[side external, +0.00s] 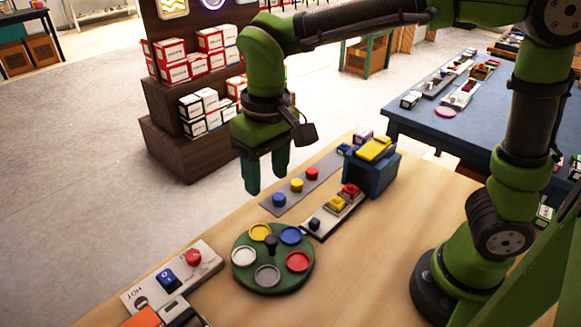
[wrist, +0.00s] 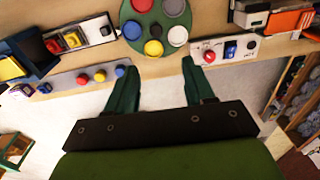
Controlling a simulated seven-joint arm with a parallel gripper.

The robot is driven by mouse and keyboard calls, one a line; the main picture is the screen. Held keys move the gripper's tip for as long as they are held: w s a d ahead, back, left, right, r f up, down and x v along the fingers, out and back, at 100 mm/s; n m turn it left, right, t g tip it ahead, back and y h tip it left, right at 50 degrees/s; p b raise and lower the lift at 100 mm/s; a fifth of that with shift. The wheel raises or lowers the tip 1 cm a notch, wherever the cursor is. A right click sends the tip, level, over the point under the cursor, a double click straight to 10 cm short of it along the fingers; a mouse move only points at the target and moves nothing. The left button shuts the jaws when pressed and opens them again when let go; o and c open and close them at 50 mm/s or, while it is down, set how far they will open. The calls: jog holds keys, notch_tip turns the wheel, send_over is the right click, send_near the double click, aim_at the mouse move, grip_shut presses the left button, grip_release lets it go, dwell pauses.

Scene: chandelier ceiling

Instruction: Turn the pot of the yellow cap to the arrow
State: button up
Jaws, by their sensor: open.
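A flat grey strip (side external: 262,208) on the wooden table carries three capped knobs in a row. The yellow cap (side external: 297,185) is in the middle, between a blue cap (side external: 278,199) and a red cap (side external: 312,173). In the wrist view the yellow cap (wrist: 100,75) is at the left, on the strip (wrist: 63,83). No arrow mark can be made out. My gripper (side external: 267,178) is open and empty, pointing down, left of the strip in the side view. In the wrist view the gripper (wrist: 158,67) shows the blue cap just left of its fingers.
A green round plate (side external: 244,238) with several coloured discs stands in front. A panel with a red button (side external: 193,258) and a blue switch is at the lower left. A strip with red and yellow buttons (side external: 337,203) and a blue box (side external: 371,178) are right of the knobs.

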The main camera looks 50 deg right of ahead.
aim_at(271, 239)
jog(key=shift+m, duration=0.4)
notch_tip(271, 239, down, 16)
jog(key=shift+d+r, duration=0.1)
jog(key=shift+r, duration=0.05)
grip_shut()
dwell(0.4)
